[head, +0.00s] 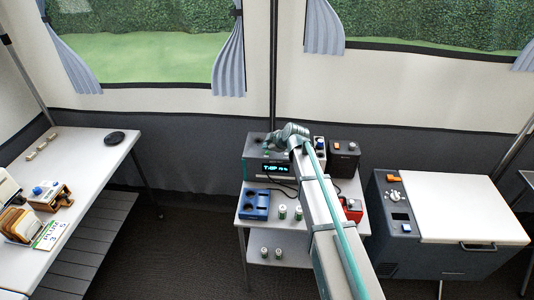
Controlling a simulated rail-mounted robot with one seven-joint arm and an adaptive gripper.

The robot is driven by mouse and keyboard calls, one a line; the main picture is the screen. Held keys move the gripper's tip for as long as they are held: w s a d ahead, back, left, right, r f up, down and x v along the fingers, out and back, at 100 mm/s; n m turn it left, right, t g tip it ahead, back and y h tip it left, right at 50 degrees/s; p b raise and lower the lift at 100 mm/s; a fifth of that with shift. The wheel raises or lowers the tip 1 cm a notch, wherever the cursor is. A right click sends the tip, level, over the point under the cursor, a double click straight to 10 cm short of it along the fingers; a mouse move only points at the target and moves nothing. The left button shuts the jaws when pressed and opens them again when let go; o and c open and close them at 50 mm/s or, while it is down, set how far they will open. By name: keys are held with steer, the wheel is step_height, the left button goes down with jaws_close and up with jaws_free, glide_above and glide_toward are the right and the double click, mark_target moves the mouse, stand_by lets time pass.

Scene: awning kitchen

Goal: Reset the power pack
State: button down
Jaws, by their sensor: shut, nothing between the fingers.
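The power pack looks to be the grey box (254,165) with a lit cyan display (275,168) at the back of the small middle table. The display's text is too small to read surely. My gripper (268,148) is at the end of my teal and grey arm, over the upper front of this box. It is shut and holds nothing. Whether its tips touch the box I cannot tell. My arm hides the right part of the box, and any small switch or button near the tips is hard to make out.
On the middle table (246,212) are a blue holder (255,204), small cans (282,211), a red box (352,209) and a dark box (344,158). A cooler (395,235) stands to the right. A long table (95,165) stands at left, with open floor between.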

mark_target(268, 154)
steer(key=shift+f, duration=0.1)
stand_by(0.6)
steer(key=shift+f+b, duration=0.35)
steer(key=shift+b, duration=0.3)
steer(key=shift+f+b, duration=0.35)
steer(key=shift+b, duration=0.15)
stand_by(0.5)
steer(key=shift+r, duration=0.8)
steer(key=shift+r+p, duration=0.5)
steer(key=shift+r, duration=2)
